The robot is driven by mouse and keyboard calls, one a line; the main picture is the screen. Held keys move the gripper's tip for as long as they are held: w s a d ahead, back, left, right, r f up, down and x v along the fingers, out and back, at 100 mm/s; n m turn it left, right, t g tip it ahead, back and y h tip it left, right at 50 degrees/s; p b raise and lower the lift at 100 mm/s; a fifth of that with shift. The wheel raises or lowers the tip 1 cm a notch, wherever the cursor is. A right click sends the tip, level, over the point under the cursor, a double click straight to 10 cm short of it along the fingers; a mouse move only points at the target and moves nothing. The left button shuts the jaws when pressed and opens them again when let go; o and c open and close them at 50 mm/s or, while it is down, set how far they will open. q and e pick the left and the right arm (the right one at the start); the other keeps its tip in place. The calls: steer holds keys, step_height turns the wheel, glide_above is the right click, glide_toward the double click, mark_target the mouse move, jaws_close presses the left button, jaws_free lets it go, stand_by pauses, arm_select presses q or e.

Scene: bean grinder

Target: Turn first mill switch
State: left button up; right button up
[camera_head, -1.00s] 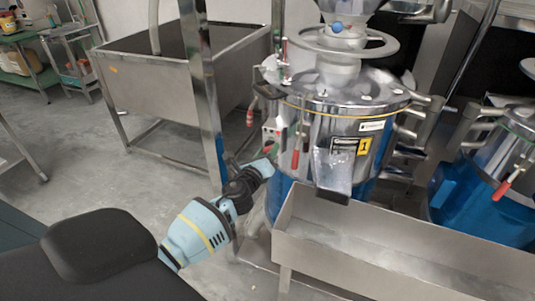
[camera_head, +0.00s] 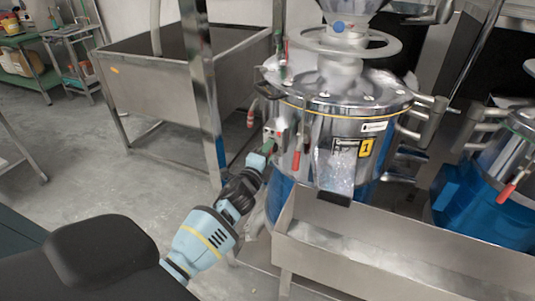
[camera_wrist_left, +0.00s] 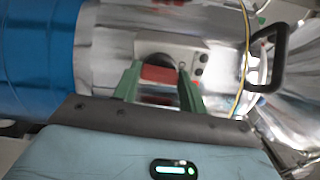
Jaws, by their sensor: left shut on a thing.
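The first mill (camera_head: 340,125) is a shiny steel drum with a yellow "1" label and a blue lower part. A small pale switch box (camera_head: 275,131) sits on its left side. My left gripper (camera_head: 268,146) is at this box, its green fingers reaching up to it. In the left wrist view, the fingers (camera_wrist_left: 160,88) stand either side of the red mill switch (camera_wrist_left: 158,74) and are shut on it. A dark round part shows behind the switch, on a pale panel with small dark buttons (camera_wrist_left: 199,71). The fingertips' exact contact is partly hidden.
A steel trough (camera_head: 400,245) stands in front of the mill. A second blue mill (camera_head: 485,190) is at the right. A steel post (camera_head: 205,90) and a sink (camera_head: 155,75) are at the left. The floor (camera_head: 100,165) left of my arm is clear.

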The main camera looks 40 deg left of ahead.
arm_select(q)
steer(key=shift+n, duration=0.7)
steer(key=o, duration=1)
steer(key=v, duration=0.7)
steer(key=shift+s, duration=0.4)
